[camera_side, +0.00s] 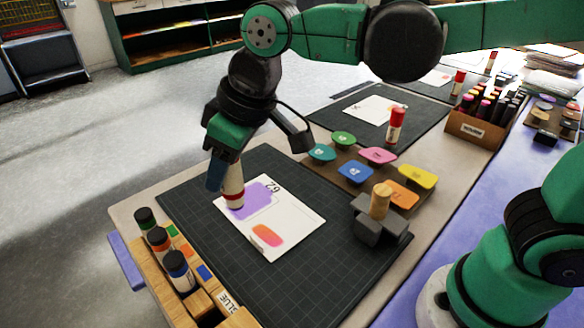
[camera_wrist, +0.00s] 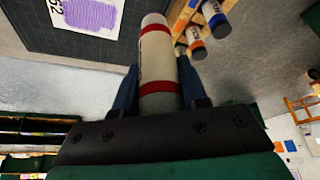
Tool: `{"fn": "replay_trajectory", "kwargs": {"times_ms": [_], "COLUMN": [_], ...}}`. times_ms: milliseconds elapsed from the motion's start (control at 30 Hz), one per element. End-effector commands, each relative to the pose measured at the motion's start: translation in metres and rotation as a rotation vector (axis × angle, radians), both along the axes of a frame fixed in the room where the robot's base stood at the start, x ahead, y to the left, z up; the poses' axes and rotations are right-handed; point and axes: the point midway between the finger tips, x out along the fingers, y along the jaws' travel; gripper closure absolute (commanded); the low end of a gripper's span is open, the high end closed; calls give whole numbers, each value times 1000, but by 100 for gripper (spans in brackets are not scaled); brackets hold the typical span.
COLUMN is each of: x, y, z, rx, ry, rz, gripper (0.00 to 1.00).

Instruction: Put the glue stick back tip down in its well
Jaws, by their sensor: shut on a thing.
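My gripper (camera_side: 220,178) is shut on the glue stick (camera_side: 233,187), a white tube with red bands. The stick hangs nearly upright, its lower end over the purple patch on the card (camera_side: 283,236); I cannot tell if it touches. In the wrist view the glue stick (camera_wrist: 157,55) sits between the two blue fingers of my gripper (camera_wrist: 158,88). Its far end looks pale; I cannot tell whether it is capped. The wooden rack (camera_side: 170,298) stands at the front left of the mat, with a "GLUE" label (camera_side: 228,301) at its near end. The well's opening is not clearly visible.
Several dark-capped bottles (camera_side: 178,270) stand in the rack. A grey block with a wooden-handled stamp (camera_side: 380,202) stands on the right of the cutting mat (camera_side: 310,285). Coloured pads (camera_side: 355,172) lie behind it on a brown tray. Another red-capped stick (camera_side: 395,126) stands farther back.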

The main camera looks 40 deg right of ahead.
Motion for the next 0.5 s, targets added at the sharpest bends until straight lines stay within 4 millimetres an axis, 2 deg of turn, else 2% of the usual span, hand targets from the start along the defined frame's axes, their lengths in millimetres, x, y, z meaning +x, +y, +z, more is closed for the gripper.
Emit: {"fn": "replay_trajectory", "kwargs": {"times_ms": [33, 100, 200, 333, 500], "x": [-12, -28, -47, -64, -69], "y": [24, 49, 75, 93, 100], "z": [-1, -1, -2, -3, -8], "rx": [1, 3, 6, 7, 8], "ry": [-2, -4, -6, -8, -9], "rz": [85, 180, 285, 367, 395], "gripper": [100, 100, 100, 100, 100]}}
